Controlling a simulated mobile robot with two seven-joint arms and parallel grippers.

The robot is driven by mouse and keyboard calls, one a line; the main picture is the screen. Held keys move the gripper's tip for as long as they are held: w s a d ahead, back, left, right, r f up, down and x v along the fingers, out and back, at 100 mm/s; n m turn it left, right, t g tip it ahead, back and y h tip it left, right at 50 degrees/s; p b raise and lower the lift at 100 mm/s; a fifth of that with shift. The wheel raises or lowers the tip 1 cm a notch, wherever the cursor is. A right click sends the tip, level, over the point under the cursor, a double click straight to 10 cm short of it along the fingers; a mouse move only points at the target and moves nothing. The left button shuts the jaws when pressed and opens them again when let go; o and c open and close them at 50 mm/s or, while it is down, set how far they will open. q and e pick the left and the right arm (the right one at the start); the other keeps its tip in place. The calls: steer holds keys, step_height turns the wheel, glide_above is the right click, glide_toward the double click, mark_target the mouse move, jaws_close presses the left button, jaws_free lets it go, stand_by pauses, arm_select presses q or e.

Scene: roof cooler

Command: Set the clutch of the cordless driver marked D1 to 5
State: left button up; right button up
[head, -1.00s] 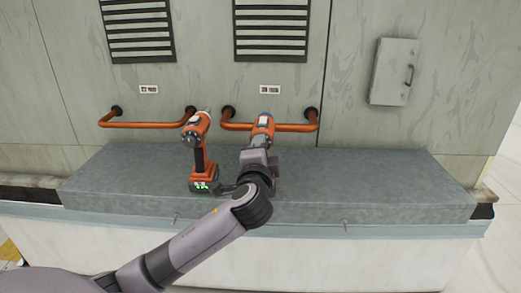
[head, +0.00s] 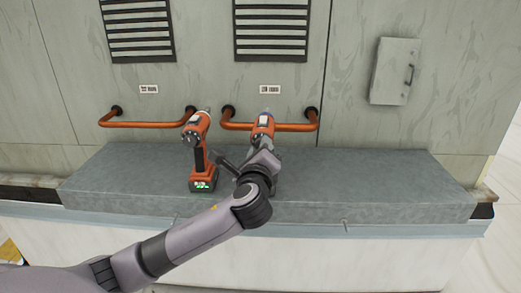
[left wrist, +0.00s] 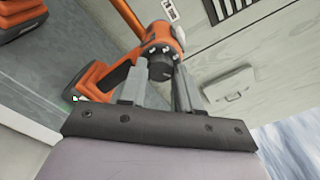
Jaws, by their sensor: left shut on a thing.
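Two orange and black cordless drivers stand on the grey ledge: the left driver (head: 200,160) and the right driver (head: 264,123). I cannot read which one is marked D1. My left gripper (left wrist: 160,80) is at the near end of the right driver, with its fingers on either side of a round black knob (left wrist: 160,66), shut on it. The right driver's orange body (left wrist: 158,38) and its battery base (left wrist: 84,94) with a green light show in the left wrist view. In the head view my wrist hides its lower part. The knob's setting cannot be read. My right gripper is out of view.
Orange pipe rails (head: 150,123) run along the wall behind the drivers, under louvred vents (head: 270,30) and small labels. A grey wall box (head: 394,71) hangs at the right. The grey ledge (head: 370,180) is bare to the right of the drivers.

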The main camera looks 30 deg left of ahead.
arm_select(q)
steer(key=m, duration=0.4)
steer(key=shift+m, duration=0.4)
stand_by(0.4)
steer(key=o, duration=1.1)
steer(key=shift+c, duration=0.2)
steer(key=shift+s, duration=0.1)
steer(key=v, duration=0.7)
steer(key=shift+b, duration=0.4)
